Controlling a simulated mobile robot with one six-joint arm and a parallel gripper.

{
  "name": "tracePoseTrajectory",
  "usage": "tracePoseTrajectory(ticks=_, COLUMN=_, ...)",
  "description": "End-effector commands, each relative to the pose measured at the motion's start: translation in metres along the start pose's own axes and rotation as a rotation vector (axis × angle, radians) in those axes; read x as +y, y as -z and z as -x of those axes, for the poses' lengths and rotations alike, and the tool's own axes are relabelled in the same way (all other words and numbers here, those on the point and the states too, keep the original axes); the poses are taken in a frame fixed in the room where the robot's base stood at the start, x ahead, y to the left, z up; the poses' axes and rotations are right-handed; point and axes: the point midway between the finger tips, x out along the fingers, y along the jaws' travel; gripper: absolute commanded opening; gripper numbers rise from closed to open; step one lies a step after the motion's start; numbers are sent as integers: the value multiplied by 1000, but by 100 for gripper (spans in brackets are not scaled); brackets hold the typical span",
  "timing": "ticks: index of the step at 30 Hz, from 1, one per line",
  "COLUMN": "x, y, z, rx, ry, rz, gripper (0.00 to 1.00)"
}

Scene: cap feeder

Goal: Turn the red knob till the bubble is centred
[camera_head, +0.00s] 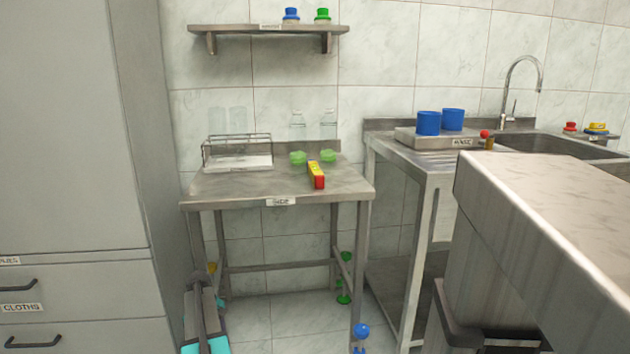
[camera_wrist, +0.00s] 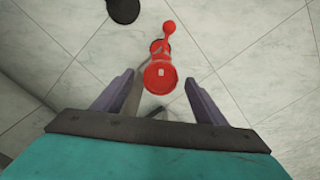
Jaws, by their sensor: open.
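The red knob (camera_wrist: 160,76) is in the wrist view, a round disc with a small pale mark and more red parts behind it. My gripper (camera_wrist: 159,79) is open, with one finger on each side of the knob in the picture. I cannot tell whether the knob is fully between the fingers or still beyond their tips. In the head view my gripper is low by the table's front left leg, and the red knob is hidden there. The yellow level with a red end (camera_head: 316,174) lies on the small steel table (camera_head: 235,188). Its bubble is too small to read.
Other feet have a yellow knob (camera_head: 212,268), green knobs (camera_head: 344,291) and a blue knob (camera_head: 361,331). A wire rack (camera_head: 237,160) and green items (camera_head: 298,157) stand on the table. A grey cabinet (camera_head: 70,130) is left; a counter (camera_head: 545,220) is right.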

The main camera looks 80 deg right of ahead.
Motion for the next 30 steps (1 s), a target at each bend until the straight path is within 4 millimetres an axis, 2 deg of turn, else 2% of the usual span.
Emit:
tracePoseTrajectory(ticks=1, x=0, y=0, z=8, rx=0, ry=0, rz=0, gripper=66)
tracePoseTrajectory(ticks=13, x=0, y=0, z=37, rx=0, ry=0, rz=0, gripper=66)
tracePoseTrajectory(ticks=30, x=0, y=0, z=38, rx=0, ry=0, rz=0, gripper=66)
